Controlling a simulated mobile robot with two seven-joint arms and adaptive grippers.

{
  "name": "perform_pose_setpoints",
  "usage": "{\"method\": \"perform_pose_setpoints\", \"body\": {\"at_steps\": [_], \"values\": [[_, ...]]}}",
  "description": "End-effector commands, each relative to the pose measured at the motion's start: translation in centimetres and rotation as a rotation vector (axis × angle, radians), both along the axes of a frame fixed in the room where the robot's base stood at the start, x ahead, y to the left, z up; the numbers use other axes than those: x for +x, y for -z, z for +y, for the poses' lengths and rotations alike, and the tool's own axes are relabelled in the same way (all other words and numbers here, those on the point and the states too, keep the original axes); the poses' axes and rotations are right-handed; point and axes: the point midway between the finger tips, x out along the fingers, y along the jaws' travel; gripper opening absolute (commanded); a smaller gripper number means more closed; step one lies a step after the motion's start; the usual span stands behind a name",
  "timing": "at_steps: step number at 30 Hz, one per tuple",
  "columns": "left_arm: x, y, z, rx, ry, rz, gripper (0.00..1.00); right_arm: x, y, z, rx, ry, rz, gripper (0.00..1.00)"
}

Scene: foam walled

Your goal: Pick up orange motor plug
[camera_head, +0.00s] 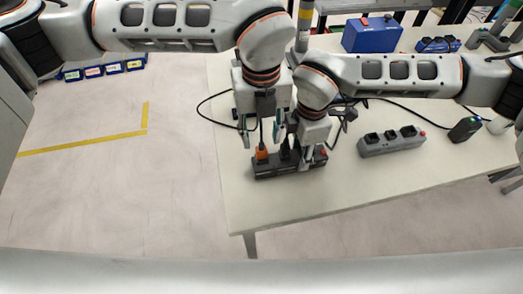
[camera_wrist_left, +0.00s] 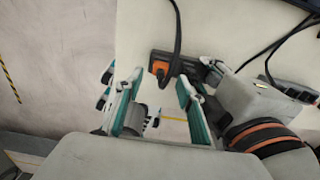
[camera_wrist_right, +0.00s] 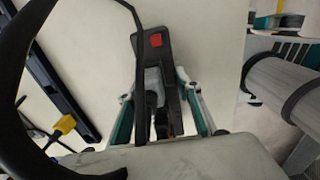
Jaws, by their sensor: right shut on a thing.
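The orange motor plug (camera_head: 261,153) sits at the left end of a dark power strip (camera_head: 290,168) near the table's front left part. In the left wrist view the orange plug (camera_wrist_left: 160,68) shows just beyond and between the fingertips, with a black cable running up beside it. My left gripper (camera_head: 261,137) is open and empty, pointing down just above the plug. My right gripper (camera_head: 305,146) is shut on the power strip, near the strip's right end. In the right wrist view the strip (camera_wrist_right: 152,62) lies between its fingers. The gripper partly hides the dark plugs beside the orange one.
A second grey power strip (camera_head: 391,141) with dark sockets lies to the right on the white table (camera_head: 350,185). Black cables cross the table behind the grippers. A blue box (camera_head: 371,36) stands at the back. My two wrists are close together.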

Motion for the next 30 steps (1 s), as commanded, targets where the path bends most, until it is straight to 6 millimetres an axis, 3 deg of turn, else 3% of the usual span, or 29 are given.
{"method": "perform_pose_setpoints", "body": {"at_steps": [7,16,25,26,30], "values": [[0.0,1.7,0.0,0.0,0.0,0.002,0.38,0.0,-0.1,0.0,0.0,0.0,-0.001,0.07],[0.0,5.7,-0.1,0.0,-0.001,0.002,0.38,0.0,-0.1,0.0,0.0,0.0,-0.001,0.07],[0.0,6.2,-0.1,-0.001,-0.001,0.0,0.38,0.0,-0.1,0.0,0.0,0.0,-0.001,0.07],[0.0,6.2,-0.1,-0.001,-0.001,0.0,0.36,0.0,-0.1,0.0,0.0,0.0,-0.001,0.07],[0.0,6.2,0.0,-0.001,-0.001,0.0,0.0,0.0,-0.1,0.0,0.0,0.0,-0.001,0.07]]}}
